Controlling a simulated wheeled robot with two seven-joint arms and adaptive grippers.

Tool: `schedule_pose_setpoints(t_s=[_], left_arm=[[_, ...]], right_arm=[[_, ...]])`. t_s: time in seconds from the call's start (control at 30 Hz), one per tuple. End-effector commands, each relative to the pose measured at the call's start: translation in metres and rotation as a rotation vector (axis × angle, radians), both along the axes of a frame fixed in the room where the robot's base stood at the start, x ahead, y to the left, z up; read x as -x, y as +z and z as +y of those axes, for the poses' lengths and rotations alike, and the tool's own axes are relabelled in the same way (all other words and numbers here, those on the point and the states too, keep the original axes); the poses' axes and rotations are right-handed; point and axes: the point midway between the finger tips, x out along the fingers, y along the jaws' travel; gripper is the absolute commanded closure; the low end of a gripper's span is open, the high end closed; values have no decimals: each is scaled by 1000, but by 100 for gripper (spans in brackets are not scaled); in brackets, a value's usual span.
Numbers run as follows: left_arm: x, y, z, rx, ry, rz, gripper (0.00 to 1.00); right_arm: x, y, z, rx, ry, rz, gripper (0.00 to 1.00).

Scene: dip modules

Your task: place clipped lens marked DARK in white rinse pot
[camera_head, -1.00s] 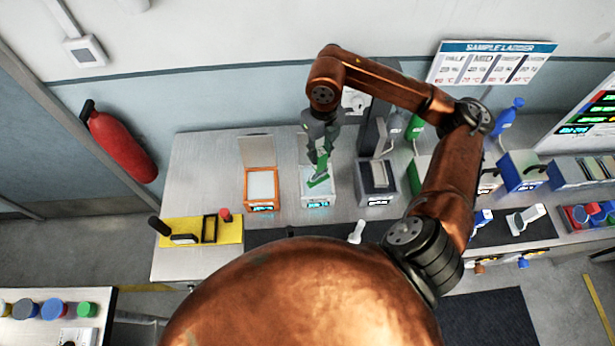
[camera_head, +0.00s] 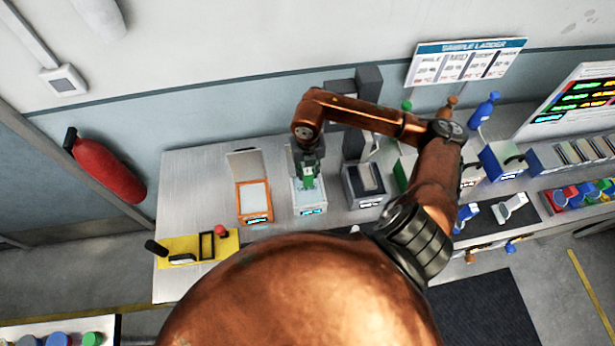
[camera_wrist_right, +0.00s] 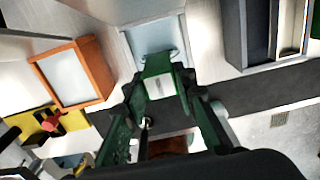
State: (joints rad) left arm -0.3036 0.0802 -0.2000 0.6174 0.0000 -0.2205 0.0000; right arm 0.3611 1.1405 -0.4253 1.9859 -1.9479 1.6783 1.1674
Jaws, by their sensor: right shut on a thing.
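My right gripper (camera_head: 306,164) is shut on a green clip (camera_head: 308,182), which also shows between the fingers in the right wrist view (camera_wrist_right: 158,66). No lens or DARK mark can be read on it. The clip hangs over the white rinse pot (camera_head: 312,204), a white square pot with a raised lid and a lit front display. The pot lies behind the clip in the right wrist view (camera_wrist_right: 150,35). I cannot tell how far the clip's lower end reaches into the pot. My left gripper is not in view.
An orange-rimmed pot (camera_head: 255,218) with its lid up stands just left of the white pot. A dark grey pot (camera_head: 367,196) stands just right. A yellow tray (camera_head: 185,252) sits at the bench's left front. A red extinguisher (camera_head: 107,170) hangs on the wall.

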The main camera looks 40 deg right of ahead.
Motion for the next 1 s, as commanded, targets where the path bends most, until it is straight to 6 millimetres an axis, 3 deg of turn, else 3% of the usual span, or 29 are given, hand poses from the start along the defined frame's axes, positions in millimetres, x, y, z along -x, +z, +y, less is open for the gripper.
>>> schedule_pose_setpoints(t_s=[0.47, 0.87, 0.9, 1.0], left_arm=[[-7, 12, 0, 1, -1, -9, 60], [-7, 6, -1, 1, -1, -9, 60], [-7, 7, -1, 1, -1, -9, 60], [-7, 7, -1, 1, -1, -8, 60]], right_arm=[[0, -47, 1, 0, 2, 1, 100], [-1, -54, 0, 0, 3, -1, 100], [-1, -52, 1, 0, 3, -1, 72], [-1, -52, 1, 0, 2, -1, 65]])
